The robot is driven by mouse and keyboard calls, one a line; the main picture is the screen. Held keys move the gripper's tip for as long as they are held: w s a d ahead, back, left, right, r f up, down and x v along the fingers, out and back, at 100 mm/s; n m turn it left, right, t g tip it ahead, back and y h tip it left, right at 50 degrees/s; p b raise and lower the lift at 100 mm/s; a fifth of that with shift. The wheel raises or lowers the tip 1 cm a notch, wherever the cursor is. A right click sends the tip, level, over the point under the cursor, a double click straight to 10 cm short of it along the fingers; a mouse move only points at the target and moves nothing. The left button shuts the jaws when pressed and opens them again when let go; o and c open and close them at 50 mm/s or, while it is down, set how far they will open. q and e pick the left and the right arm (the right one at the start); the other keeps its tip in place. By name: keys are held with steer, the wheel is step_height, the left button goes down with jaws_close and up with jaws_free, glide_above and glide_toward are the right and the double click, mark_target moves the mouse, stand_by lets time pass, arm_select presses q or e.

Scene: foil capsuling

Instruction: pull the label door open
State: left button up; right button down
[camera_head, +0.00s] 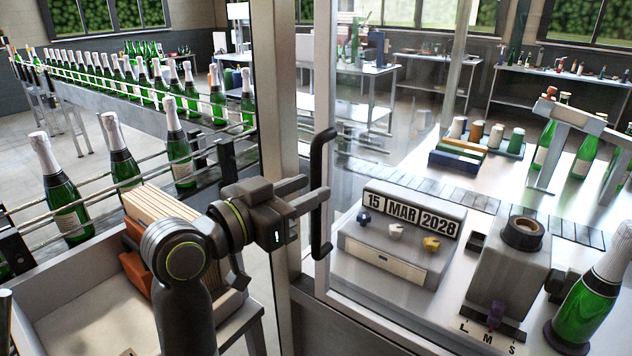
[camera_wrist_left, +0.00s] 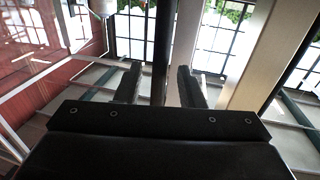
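The label door is a framed glass panel (camera_head: 345,100) with a tall black vertical handle (camera_head: 321,195). It looks closed from here. My left gripper (camera_head: 308,192) is at the middle of the handle, its two fingers pointing right toward it. In the left wrist view the handle (camera_wrist_left: 164,45) runs upright between the two open fingertips (camera_wrist_left: 160,82), with a gap on each side. No contact shows. Behind the glass stands a grey label unit with a date plate (camera_head: 408,214) reading 15 MAR 2028. My right gripper is in neither view.
A metal door post (camera_head: 287,100) stands just left of the handle. A conveyor (camera_head: 60,90) with green bottles runs at the left. A crate (camera_head: 60,290) with cardboard pieces lies below my left arm. Behind the glass are a capsuling unit (camera_head: 508,275) and a green bottle (camera_head: 588,300).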

arm_select(q)
steer(key=shift+x, duration=1.4)
jaws_close()
